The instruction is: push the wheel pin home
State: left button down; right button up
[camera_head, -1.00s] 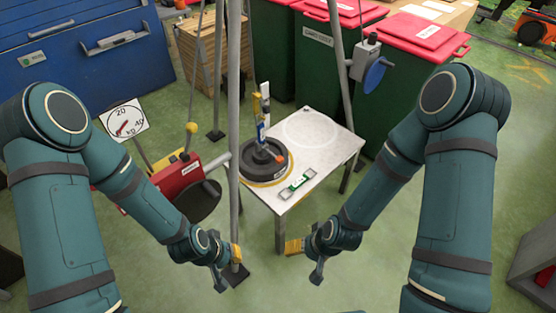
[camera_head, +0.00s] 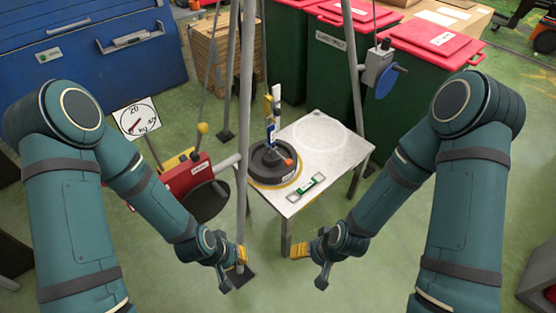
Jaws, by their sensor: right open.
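A black wheel (camera_head: 265,168) lies flat on a yellow-edged round base at the left side of a small white table (camera_head: 330,160). A small orange piece (camera_head: 289,163) shows at the wheel's right side; I cannot tell whether it is the wheel pin. An upright blue, white and yellow piece (camera_head: 271,122) stands over the wheel's middle. My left gripper (camera_head: 240,256) is low, in front of the table's left side by a grey pole, its jaws unclear. My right gripper (camera_head: 299,248) is open and empty, low in front of the table. Both are apart from the wheel.
A grey pole (camera_head: 244,130) rises between my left arm and the wheel. A green-framed level (camera_head: 306,187) lies on the table front. A red box (camera_head: 185,173) and dial sign (camera_head: 138,119) stand left. Red-lidded green bins (camera_head: 425,65) stand behind. The table's right half is clear.

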aim_at(288, 162)
jog(key=i+z, duration=0.3)
jog(key=i, duration=0.2)
jog(key=i+z, duration=0.25)
jog(key=i, duration=0.25)
